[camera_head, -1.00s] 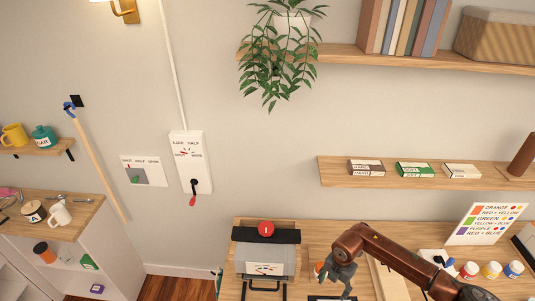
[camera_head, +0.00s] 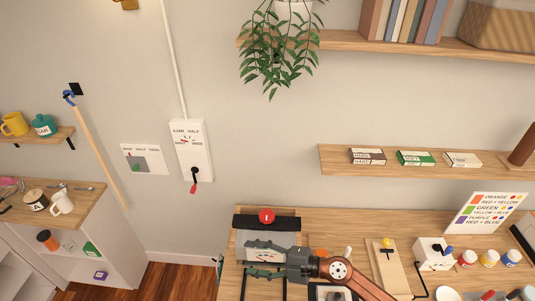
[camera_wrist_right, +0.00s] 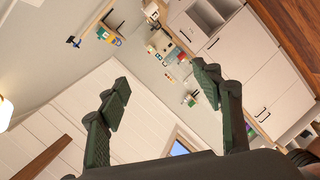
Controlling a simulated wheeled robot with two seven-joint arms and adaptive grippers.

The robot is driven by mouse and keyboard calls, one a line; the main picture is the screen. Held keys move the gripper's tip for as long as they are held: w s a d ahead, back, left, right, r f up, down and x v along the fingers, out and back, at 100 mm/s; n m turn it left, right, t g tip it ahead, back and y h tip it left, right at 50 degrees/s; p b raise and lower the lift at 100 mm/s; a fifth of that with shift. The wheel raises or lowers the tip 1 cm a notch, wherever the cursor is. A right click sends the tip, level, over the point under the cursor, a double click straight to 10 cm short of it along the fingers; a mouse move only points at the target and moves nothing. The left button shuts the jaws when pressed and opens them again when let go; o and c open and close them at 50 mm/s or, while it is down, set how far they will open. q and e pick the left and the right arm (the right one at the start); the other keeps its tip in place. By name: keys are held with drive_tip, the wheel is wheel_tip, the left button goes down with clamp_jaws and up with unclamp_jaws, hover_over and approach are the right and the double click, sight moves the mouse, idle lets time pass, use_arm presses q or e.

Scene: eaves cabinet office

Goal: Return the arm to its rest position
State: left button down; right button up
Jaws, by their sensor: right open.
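My right gripper (camera_head: 262,258) is in the lower middle of the head view, in front of the grey box with the red knob, and hides part of that box. Its arm comes in from the bottom right. In the right wrist view its two dark green fingers (camera_wrist_right: 170,110) stand wide apart with nothing between them. My left gripper is in neither view now.
The grey box (camera_head: 252,238) with a red knob (camera_head: 266,216) stands on the wooden desk (camera_head: 340,228). A wooden board (camera_head: 388,275), a white box (camera_head: 433,255) and paint jars (camera_head: 489,258) are to the right. A shelf (camera_head: 335,160) with small boxes is above.

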drive_tip(key=w+d+r+m+t, duration=0.5)
drive_tip(key=r+m+t, duration=0.25)
drive_tip(key=r, duration=0.25)
drive_tip(key=w+d+m+t+h, duration=0.4)
drive_tip(key=d+m+t+h, duration=0.3)
drive_tip(key=d, duration=0.5)
drive_tip(key=d+f+m+h, duration=0.6)
drive_tip(key=d+m, duration=0.1)
drive_tip(key=d, duration=0.4)
drive_tip(key=s+d+f+m+g+h, duration=0.5)
drive_tip(key=s+d+f, duration=0.4)
drive_tip(key=f, duration=0.4)
drive_tip(key=s+d+f+g+y, duration=0.1)
drive_tip(key=s+f+g, duration=0.5)
drive_tip(key=s, duration=0.5)
drive_tip(key=s+d+f+g+y, duration=0.15)
drive_tip(key=s+f+g, duration=0.25)
drive_tip(key=s+f, duration=0.45)
drive_tip(key=s+a+f+g+b, duration=0.15)
drive_tip(key=f+b, duration=0.25)
drive_tip(key=f, duration=1.5)
drive_tip(key=s+f+b, duration=0.3)
drive_tip(key=f+b, duration=0.1)
drive_tip(key=f, duration=1.5)
drive_tip(key=s+f+g+b, duration=0.1)
drive_tip(key=s+f+b, duration=0.4)
drive_tip(key=s+f, duration=1.4)
wheel_tip(320, 180, down, 3)
drive_tip(key=shift+r+n, duration=0.15)
drive_tip(key=shift+n, duration=0.2)
